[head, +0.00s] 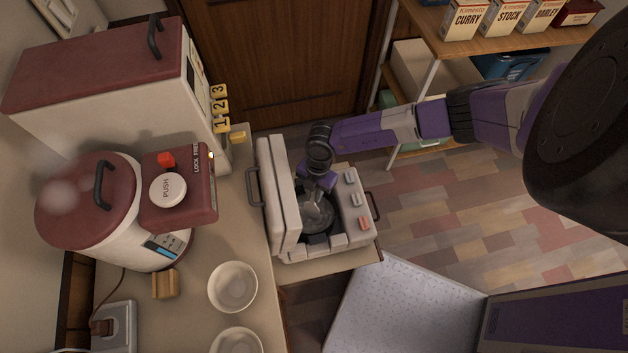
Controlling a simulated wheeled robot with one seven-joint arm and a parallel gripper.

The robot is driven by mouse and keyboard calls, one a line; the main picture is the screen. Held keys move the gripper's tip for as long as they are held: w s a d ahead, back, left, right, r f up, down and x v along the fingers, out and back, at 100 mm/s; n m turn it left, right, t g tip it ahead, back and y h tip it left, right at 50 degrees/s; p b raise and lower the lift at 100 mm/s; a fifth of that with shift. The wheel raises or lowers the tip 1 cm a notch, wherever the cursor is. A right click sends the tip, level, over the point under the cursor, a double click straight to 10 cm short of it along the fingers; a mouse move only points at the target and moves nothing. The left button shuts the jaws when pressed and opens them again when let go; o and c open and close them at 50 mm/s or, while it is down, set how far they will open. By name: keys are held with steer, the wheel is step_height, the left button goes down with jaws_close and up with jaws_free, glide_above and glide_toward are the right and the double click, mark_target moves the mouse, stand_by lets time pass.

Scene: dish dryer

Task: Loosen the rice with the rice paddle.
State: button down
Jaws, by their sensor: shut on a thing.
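A pale, narrow thing, which looks like the rice paddle (313,212), extends below my gripper into the pot. The gripper is shut on it; the fingers themselves are small and partly hidden. I cannot tell how deep the paddle sits.
A round red-lidded cooker (90,215) with a PUSH button stands at left, steam near its lid. Behind it is a dispenser (95,65) with numbered levers. Two white bowls (232,287) sit on the counter. Shelves (425,25) hold boxes at upper right; floor is clear at right.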

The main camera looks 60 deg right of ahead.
step_height(320, 180, up, 3)
steer(key=shift+r+p, duration=0.2)
steer(key=shift+p, duration=0.9)
steer(key=shift+r, duration=3.75)
